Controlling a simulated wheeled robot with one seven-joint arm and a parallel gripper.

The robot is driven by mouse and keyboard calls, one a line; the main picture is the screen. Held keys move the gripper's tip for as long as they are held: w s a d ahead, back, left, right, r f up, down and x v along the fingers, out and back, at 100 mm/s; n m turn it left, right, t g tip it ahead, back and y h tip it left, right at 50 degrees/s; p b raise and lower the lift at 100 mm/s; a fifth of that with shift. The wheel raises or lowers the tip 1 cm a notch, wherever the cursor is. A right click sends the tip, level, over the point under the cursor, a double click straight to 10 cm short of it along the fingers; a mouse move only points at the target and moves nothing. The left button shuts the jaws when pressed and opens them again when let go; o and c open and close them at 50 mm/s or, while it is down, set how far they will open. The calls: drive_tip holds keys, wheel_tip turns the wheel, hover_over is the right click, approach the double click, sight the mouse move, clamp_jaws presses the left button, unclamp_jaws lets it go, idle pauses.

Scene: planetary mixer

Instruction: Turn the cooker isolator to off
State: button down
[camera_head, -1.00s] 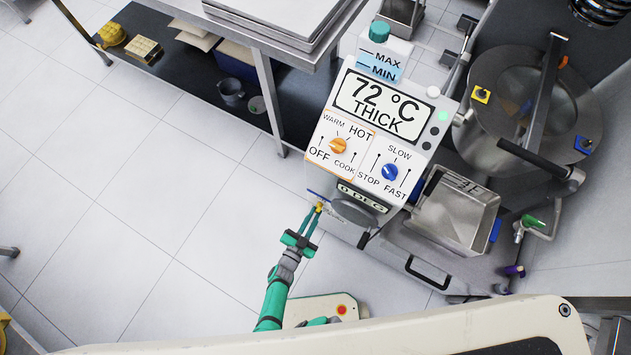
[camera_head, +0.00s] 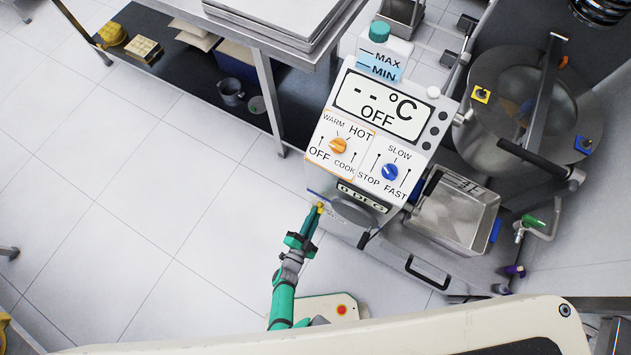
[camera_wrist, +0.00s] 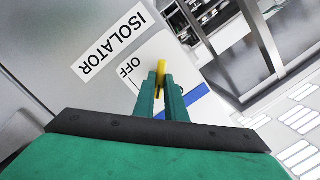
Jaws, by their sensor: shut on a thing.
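The cooker isolator has a yellow handle (camera_wrist: 161,68) on a white plate (camera_wrist: 148,60) with OFF lettering, under an ISOLATOR label (camera_wrist: 110,42) in the wrist view. In the head view the yellow tip (camera_head: 320,207) shows at the lower left of the cooker's control box. My green gripper (camera_head: 311,219) is shut on the yellow handle; in the wrist view its two fingers (camera_wrist: 162,92) stand on either side of it. The cooker's display (camera_head: 378,106) reads "-- °C OFF". The fingers hide part of the plate.
An orange knob (camera_head: 338,145) and a blue knob (camera_head: 390,172) sit on the panel above the isolator. A steel tray (camera_head: 455,215) and a bar handle (camera_head: 425,270) are to the right. The tiled floor (camera_head: 160,230) to the left is clear.

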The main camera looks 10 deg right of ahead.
drive_tip(key=m, duration=0.4)
drive_tip(key=shift+s+d+f+t, duration=0.1)
drive_tip(key=shift+t, duration=0.3)
drive_tip(key=m, duration=0.4)
drive_tip(key=shift+f+t, duration=0.1)
drive_tip(key=shift+t, duration=0.2)
drive_tip(key=c, duration=1.7)
unclamp_jaws()
